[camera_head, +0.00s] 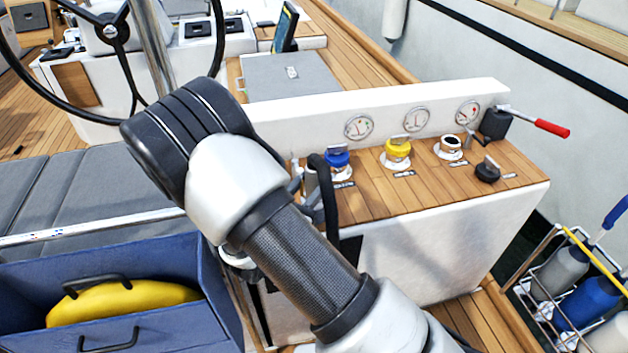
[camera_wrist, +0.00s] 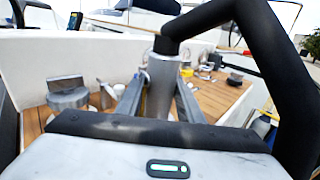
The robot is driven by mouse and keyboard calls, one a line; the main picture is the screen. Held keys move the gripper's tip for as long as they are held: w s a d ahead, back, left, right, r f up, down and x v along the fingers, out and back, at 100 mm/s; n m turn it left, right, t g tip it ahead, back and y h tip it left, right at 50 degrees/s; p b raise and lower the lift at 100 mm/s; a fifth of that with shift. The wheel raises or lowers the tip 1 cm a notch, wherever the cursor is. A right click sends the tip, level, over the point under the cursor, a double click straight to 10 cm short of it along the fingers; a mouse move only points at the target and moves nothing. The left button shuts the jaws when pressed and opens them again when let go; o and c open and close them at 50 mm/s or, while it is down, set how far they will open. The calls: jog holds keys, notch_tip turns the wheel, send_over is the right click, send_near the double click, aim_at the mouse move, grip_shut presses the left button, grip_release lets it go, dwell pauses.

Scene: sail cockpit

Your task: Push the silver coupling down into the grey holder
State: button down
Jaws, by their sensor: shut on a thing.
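The silver coupling (camera_wrist: 162,88) is an upright metal cylinder with a black hose (camera_wrist: 268,45) bending from its top, in the middle of the wrist view. My gripper (camera_wrist: 160,98) has a finger on each side of it and is shut on it. In the head view my gripper (camera_head: 298,178) is mostly hidden behind my arm, at the left end of the wooden panel. The black hose shows there as a short loop (camera_head: 329,190).
A blue cap (camera_head: 338,158), a yellow cap (camera_head: 397,150) and a black knob (camera_head: 487,171) stand on the wooden panel (camera_head: 440,184). A red-handled lever (camera_head: 540,126) is at its right end.

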jog(key=shift+f+b, duration=0.45)
jog(key=shift+f, duration=0.1)
jog(key=c, duration=1.5)
grip_release()
jog(key=shift+s+a, duration=0.1)
